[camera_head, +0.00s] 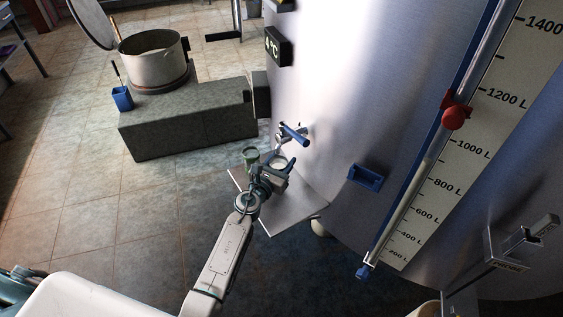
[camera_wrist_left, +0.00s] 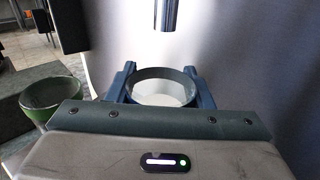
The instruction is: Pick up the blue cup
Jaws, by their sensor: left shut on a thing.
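The blue cup (camera_wrist_left: 163,76), dark-rimmed and round with a pale, whitish inside, is between the two blue fingers of my left gripper (camera_wrist_left: 159,88) in the left wrist view. In the head view my left gripper (camera_head: 277,173) is at a small shelf beside the steel tank, shut on the cup (camera_head: 279,162). The cup looks upright, under a tap spout (camera_wrist_left: 166,14). Its lower part is hidden by the gripper, so I cannot tell whether it touches the shelf. My right gripper is not in view.
A green cup (camera_head: 251,155) stands close left of my gripper; it also shows in the wrist view (camera_wrist_left: 50,96). The blue-handled tap (camera_head: 293,135) is just above. The grey shelf (camera_head: 296,205) is bare in front.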

